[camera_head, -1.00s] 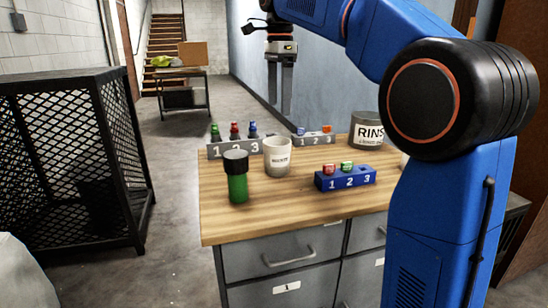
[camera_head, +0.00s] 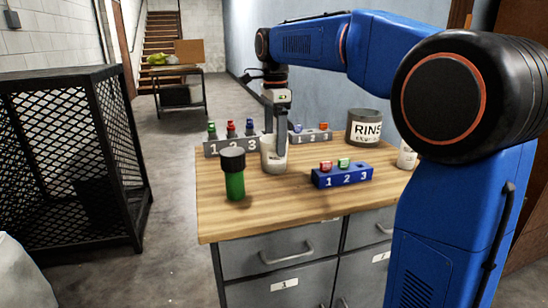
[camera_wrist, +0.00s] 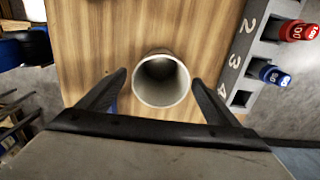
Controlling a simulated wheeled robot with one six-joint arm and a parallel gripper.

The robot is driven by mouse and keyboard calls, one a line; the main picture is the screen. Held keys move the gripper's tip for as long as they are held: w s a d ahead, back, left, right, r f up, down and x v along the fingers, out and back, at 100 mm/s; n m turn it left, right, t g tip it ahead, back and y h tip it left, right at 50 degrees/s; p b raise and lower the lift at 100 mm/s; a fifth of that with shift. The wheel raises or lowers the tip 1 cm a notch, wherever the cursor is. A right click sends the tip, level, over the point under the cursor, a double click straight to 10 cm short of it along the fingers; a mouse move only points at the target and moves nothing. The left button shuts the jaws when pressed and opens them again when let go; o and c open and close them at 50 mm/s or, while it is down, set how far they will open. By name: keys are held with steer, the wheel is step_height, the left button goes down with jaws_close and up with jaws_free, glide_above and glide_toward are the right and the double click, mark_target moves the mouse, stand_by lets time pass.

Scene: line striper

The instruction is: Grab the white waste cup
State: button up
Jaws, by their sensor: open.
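The white waste cup (camera_head: 268,160) stands upright on the wooden workbench (camera_head: 270,203), partly hidden behind my gripper in the head view. My gripper (camera_head: 276,150) points down at the cup and is open. In the wrist view, I look down into the open mouth of the cup (camera_wrist: 162,78). The two fingers of my gripper (camera_wrist: 158,82) lie to the left and right of the cup, with a gap showing on each side. The cup looks empty.
A green bottle with a black cap (camera_head: 234,174) stands left of the cup. A blue numbered rack (camera_head: 342,176) is to its right. A grey numbered rack (camera_head: 226,145) and another grey rack (camera_head: 311,136) stand behind. A RINSE tub (camera_head: 364,127) is at the back right.

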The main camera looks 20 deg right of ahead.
mark_target(274, 153)
steer(key=shift+a+f, duration=0.1)
steer(key=shift+f, duration=2.4)
steer(key=c, duration=1.2)
